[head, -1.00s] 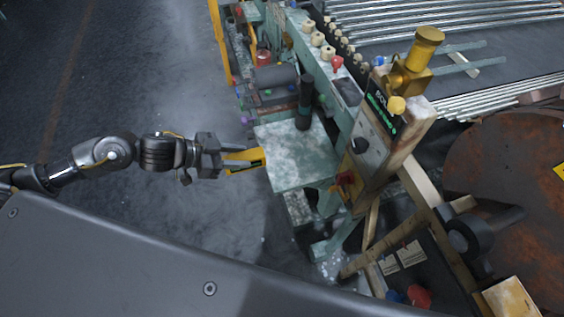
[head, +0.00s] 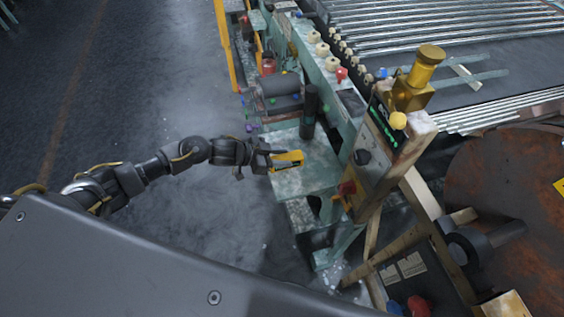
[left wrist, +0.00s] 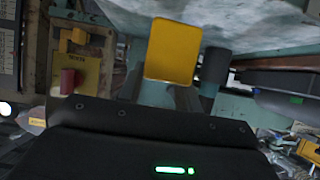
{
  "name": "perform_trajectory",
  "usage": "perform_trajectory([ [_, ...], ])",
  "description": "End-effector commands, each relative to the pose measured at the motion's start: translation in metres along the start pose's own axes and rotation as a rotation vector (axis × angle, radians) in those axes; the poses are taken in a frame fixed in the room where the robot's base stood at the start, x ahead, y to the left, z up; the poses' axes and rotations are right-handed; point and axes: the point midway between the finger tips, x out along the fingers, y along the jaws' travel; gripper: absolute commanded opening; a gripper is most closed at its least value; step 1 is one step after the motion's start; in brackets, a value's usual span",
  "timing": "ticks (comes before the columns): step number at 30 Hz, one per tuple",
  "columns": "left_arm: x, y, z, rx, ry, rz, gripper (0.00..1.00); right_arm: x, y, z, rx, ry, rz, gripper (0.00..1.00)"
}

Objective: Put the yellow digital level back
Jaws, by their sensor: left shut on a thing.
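The yellow digital level (head: 288,160) is a small yellow block with a dark part. My left gripper (head: 268,160) comes in from the left and is shut on it. The level is over the left part of the pale green platform (head: 312,178) on the machine; I cannot tell whether it touches the surface. In the left wrist view the level (left wrist: 173,50) shows as a plain yellow face between the dark fingers, with the pale platform (left wrist: 235,22) behind it. My right gripper is not in view.
A dark upright cylinder (head: 309,112) stands at the platform's back edge. A control box (head: 375,140) with knobs and a brass fitting (head: 420,70) rises on the right. The floor on the left is clear.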

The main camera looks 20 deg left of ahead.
Motion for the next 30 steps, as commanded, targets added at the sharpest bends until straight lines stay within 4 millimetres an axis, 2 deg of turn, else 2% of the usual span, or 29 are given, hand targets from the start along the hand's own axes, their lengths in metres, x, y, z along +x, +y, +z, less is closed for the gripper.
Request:
perform_trajectory([
  [8, 0.017, -0.001, 0.025, -0.001, 0.002, 0.0, 0.0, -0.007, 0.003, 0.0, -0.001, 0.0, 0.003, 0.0],
  [19, 0.019, -0.001, 0.03, 0.0, 0.002, 0.0, 0.0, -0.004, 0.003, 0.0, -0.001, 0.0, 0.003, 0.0],
  [20, 0.019, -0.001, 0.031, 0.0, 0.0, 0.0, 0.36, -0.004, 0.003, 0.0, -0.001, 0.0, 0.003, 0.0],
  [21, 0.019, -0.001, 0.03, 0.0, 0.0, 0.0, 0.41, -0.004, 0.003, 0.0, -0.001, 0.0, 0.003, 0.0],
  [25, 0.019, -0.001, 0.03, 0.0, 0.0, 0.0, 0.56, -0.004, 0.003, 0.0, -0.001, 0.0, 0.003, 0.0],
  [30, 0.019, -0.001, 0.03, 0.0, 0.0, 0.0, 0.56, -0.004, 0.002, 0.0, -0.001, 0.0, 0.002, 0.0],
])
